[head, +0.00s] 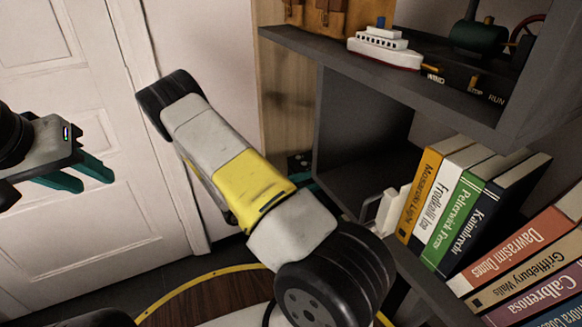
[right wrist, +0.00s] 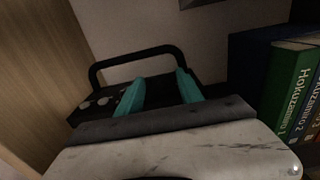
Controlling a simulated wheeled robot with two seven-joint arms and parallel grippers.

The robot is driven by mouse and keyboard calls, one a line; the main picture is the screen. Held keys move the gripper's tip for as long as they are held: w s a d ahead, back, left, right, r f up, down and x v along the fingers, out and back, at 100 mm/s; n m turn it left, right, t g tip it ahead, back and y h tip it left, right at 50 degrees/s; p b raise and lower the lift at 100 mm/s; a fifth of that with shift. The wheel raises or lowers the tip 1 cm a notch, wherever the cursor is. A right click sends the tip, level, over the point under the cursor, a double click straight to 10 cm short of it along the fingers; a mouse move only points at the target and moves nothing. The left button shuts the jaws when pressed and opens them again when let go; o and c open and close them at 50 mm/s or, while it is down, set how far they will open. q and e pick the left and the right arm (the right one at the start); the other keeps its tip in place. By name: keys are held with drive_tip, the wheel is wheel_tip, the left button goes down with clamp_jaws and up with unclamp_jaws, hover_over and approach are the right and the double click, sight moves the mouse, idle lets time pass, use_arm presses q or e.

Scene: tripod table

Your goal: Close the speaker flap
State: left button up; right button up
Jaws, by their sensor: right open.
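In the right wrist view, a black box-shaped device with a handle (right wrist: 135,58) and pale round knobs stands ahead of my right gripper; it looks like the speaker. I cannot make out its flap. My right gripper (right wrist: 160,78) is open, its two teal fingers apart and pointing at the device with nothing seen between them. I cannot tell whether they touch it. In the head view my right arm hides most of that gripper and the device; a small dark part with knobs (head: 299,160) shows beside the arm. My left gripper (head: 97,182) is open and empty at the left, before the white door.
A dark shelf unit (head: 357,58) stands at the right, with a toy ship (head: 385,47) and a green toy engine (head: 478,38) on top. Several books (head: 455,215) fill the lower right. A round wooden table (head: 205,297) with a yellow rim is below. The white door (head: 75,100) is at left.

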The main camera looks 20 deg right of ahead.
clamp_jaws()
drive_tip(key=shift+r, duration=0.1)
drive_tip(key=y, duration=0.2)
drive_tip(key=d+r+y, duration=0.1)
drive_tip(key=y, duration=0.1)
drive_tip(key=shift+d, duration=0.2)
drive_tip(key=shift+w+d+g+y, duration=0.15)
drive_tip(key=shift+d+y, duration=0.15)
drive_tip(key=shift+y, duration=0.4)
drive_tip(key=shift+s+d+g+y, duration=0.15)
drive_tip(key=shift+d+y, duration=0.1)
drive_tip(key=shift+y, duration=0.45)
drive_tip(key=shift+w, duration=0.1)
unclamp_jaws()
